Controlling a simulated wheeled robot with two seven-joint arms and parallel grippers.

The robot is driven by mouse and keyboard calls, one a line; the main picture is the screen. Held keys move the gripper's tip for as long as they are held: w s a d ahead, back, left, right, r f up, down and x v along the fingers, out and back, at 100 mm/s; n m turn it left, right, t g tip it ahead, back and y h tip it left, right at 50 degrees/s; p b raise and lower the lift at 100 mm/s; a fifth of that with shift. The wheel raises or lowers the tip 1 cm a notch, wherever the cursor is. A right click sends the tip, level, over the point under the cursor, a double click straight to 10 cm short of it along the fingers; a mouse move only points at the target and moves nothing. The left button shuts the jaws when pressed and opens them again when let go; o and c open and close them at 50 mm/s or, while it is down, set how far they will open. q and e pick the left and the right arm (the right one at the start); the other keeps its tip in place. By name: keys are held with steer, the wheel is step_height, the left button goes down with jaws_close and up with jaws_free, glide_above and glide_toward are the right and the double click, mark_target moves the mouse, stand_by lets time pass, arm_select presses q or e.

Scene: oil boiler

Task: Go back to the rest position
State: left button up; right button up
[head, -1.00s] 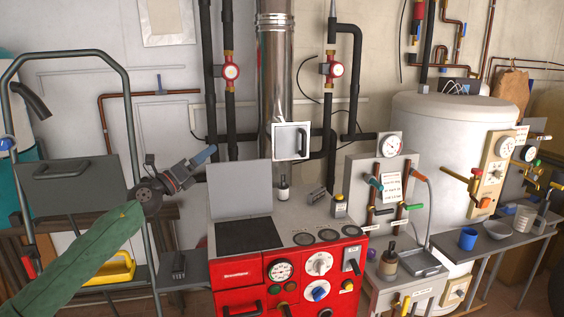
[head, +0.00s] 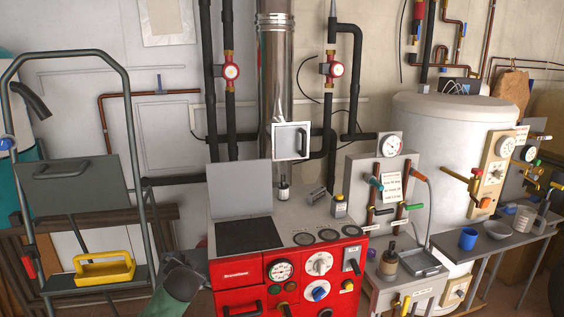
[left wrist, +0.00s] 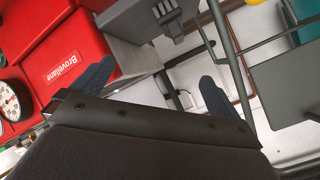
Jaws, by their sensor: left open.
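My left arm (head: 180,290) shows only low in the head view, left of the red boiler (head: 238,270). Its gripper cannot be made out clearly there. In the left wrist view my left gripper (left wrist: 157,75) has its two blue fingers spread apart, with nothing between them. The red boiler (left wrist: 72,60) lies to the upper left of the fingers in that view. My right gripper is in neither view.
A stepladder (head: 135,150) with a yellow tray (head: 104,270) on its step stands at the left. A workbench (head: 400,290) and a white tank (head: 440,140) stand at the right. A dark pronged object (left wrist: 172,22) is near the gripper in the left wrist view.

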arm_select(q)
steer(key=s+d+f+n+g+h, duration=0.1)
steer(key=s+d+f+g, duration=0.15)
steer(key=s+f, duration=0.45)
steer(key=s+d+f+g+h, duration=0.2)
steer(key=s+d+f, duration=0.25)
steer(key=f, duration=0.45)
steer(key=s+d+f+g, duration=0.2)
steer(key=s+f, duration=0.6)
steer(key=s, duration=0.4)
steer(key=s+d+f+n+g+h, duration=0.1)
steer(key=s+d+f+g, duration=0.1)
steer(key=s+f, duration=0.5)
steer(key=s+d+f+n+g, duration=0.1)
steer(key=s+f, duration=0.7)
steer(key=s, duration=1)
steer(key=shift+s+d+f+g+h, duration=0.15)
steer(key=shift+d+f+g+h, duration=0.25)
steer(key=shift+d, duration=0.6)
steer(key=shift+r, duration=0.15)
